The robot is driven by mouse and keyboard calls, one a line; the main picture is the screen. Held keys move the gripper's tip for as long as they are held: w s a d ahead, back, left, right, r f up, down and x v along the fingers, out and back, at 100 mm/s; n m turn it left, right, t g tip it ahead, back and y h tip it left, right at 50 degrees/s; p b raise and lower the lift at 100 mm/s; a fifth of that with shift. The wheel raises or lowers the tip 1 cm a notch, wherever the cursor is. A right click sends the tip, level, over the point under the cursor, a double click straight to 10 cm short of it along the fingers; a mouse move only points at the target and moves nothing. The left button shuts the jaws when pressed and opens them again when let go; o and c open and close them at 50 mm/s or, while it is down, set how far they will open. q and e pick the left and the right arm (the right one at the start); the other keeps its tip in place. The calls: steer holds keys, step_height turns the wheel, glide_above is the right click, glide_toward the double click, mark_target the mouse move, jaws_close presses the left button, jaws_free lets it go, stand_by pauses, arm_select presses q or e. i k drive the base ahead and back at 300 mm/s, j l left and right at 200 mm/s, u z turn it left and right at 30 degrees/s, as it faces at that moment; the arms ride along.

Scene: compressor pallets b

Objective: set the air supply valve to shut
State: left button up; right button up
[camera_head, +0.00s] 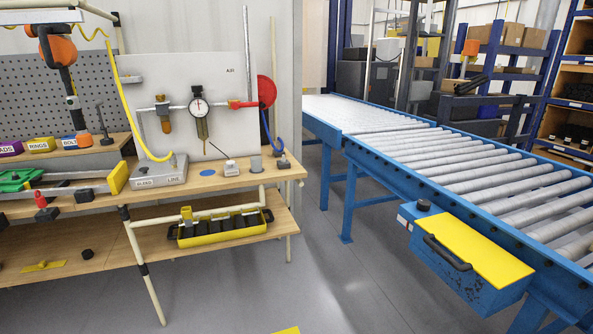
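A white panel (226,72) marked "AIR" stands at the back of the wooden workbench. A horizontal pipe crosses it with a brass-coloured filter (164,113) and a round gauge (199,106) above a regulator bowl. At the pipe's right end a red valve handle (240,104) looks roughly horizontal, in line with the pipe. Its exact angle is hard to tell at this size. A large red disc (267,91) sits just right of it, at the panel's edge. Neither of my grippers is in view, and nothing touches the handle.
A yellow hose (119,90) hangs before the panel.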

mark_target(235, 105)
steer(key=i, duration=1.85)
